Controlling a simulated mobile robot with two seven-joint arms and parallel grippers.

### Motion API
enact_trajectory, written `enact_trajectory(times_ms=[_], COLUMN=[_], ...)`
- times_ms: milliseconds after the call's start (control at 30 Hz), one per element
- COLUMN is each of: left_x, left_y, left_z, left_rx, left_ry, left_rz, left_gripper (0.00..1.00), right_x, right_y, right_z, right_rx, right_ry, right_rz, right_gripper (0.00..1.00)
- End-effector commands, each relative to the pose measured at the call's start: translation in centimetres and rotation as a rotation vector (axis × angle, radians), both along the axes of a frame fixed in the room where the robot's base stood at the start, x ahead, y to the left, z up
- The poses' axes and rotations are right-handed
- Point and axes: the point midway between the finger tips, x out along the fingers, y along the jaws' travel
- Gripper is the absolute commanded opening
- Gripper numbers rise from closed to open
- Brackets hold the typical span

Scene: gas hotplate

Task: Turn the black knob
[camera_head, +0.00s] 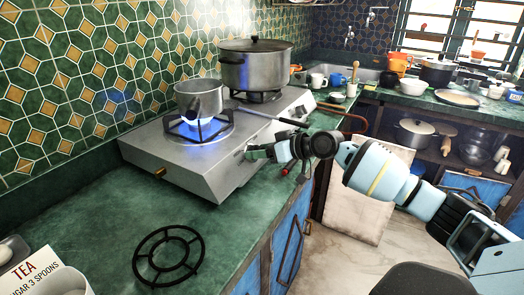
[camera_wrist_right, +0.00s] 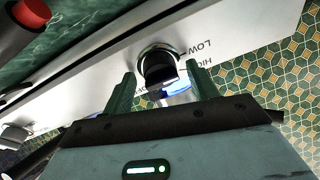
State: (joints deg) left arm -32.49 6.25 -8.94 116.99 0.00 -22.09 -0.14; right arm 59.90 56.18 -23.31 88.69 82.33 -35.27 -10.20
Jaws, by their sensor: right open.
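The black knob (camera_wrist_right: 160,68) sits on the hotplate's pale front panel, with a shiny ring around its base and LOW and HIGH printed beside it. In the right wrist view it lies between the two spread fingers of my right gripper (camera_wrist_right: 160,76). I cannot tell whether either finger touches it. In the head view my right gripper (camera_head: 250,154) is at the right part of the hotplate's (camera_head: 205,181) front and hides this knob. My left gripper is not in view.
A blue flame (camera_head: 199,128) burns under a small pot (camera_head: 198,94). A large lidded pot (camera_head: 255,70) stands on the back burner. A black pan support (camera_head: 169,255) and a TEA card (camera_head: 32,274) lie on the green counter. A red-ended part (camera_wrist_right: 32,13) shows near the gripper.

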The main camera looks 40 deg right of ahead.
Motion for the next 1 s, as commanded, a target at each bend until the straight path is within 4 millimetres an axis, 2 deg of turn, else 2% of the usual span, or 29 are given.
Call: enact_trajectory(times_ms=[133, 400, 467, 733, 1000], left_x=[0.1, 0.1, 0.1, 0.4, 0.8], left_y=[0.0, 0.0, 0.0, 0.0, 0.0], left_z=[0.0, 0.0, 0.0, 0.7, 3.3], left_rx=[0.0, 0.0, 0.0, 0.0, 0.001], left_ry=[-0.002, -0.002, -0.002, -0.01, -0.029], left_rz=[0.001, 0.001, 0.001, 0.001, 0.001], left_gripper=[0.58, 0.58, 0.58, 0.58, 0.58], right_x=[0.0, 0.0, 0.0, -0.1, -0.1], right_y=[0.0, 0.0, 0.0, 0.0, 0.1], right_z=[0.0, 0.0, 0.0, 0.1, 0.6], right_rx=[0.0, 0.0, 0.0, 0.029, 0.155], right_ry=[0.0, 0.0, 0.0, 0.013, 0.06], right_rz=[0.0, 0.0, 0.0, -0.018, -0.099], right_gripper=[0.57, 0.22, 0.16, 0.16, 0.16])
